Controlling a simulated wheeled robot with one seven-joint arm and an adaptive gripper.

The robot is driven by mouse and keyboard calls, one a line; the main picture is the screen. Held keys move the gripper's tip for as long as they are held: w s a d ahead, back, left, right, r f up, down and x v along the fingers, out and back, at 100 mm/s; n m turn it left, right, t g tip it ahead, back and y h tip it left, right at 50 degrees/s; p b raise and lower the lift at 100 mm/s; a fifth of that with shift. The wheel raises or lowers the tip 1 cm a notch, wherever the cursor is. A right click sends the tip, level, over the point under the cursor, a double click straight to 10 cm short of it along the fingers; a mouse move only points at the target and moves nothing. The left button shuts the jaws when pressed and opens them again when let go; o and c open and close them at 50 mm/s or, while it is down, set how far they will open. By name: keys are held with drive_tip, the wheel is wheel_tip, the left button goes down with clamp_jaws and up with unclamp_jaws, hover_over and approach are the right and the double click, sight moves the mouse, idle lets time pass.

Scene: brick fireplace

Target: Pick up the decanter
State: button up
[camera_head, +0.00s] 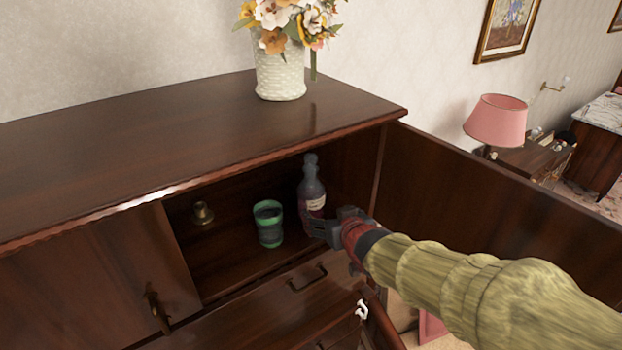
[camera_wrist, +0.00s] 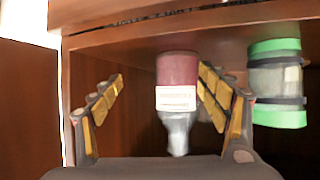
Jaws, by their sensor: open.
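The decanter (camera_head: 312,194) is a dark purple-red bottle with a pale label and a grey stopper. It stands upright inside the open cabinet compartment, near its right side. My gripper (camera_head: 328,226) is at the front of the compartment, close to the decanter's lower part. In the wrist view the decanter (camera_wrist: 177,85) appears upside down between the two spread fingers of my gripper (camera_wrist: 160,100). The right finger looks close to it, and a gap shows on the left. I cannot tell whether either finger touches it.
A green cup (camera_head: 268,223) stands just left of the decanter, and a small brass object (camera_head: 202,213) sits farther left. The open cabinet door (camera_head: 470,215) extends to the right beside my arm. A flower vase (camera_head: 280,75) stands on the cabinet top (camera_head: 150,130).

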sight(313, 206)
drive_tip(key=shift+n+t+y, duration=0.3)
drive_tip(key=shift+n+y, duration=0.1)
drive_tip(key=shift+y, duration=0.3)
drive_tip(key=a, duration=0.1)
drive_tip(key=w+a+p, duration=0.1)
drive_tip(key=w+a+r, duration=0.1)
drive_tip(key=a, duration=0.1)
drive_tip(key=shift+r, duration=0.1)
drive_tip(key=shift+p+x, duration=0.3)
drive_tip(key=shift+x, duration=0.8)
drive_tip(key=shift+d+p+x, duration=0.15)
drive_tip(key=shift+p+x, duration=0.2)
drive_tip(key=shift+x, duration=1.05)
drive_tip(key=shift+d+p+x, duration=0.15)
drive_tip(key=shift+p+x, duration=0.2)
drive_tip(key=shift+x, duration=1.05)
drive_tip(key=shift+w, duration=0.15)
drive_tip(key=shift+c, duration=0.5)
drive_tip(key=c, duration=1.9)
drive_tip(key=shift+w+r, duration=0.1)
drive_tip(key=shift+r, duration=0.05)
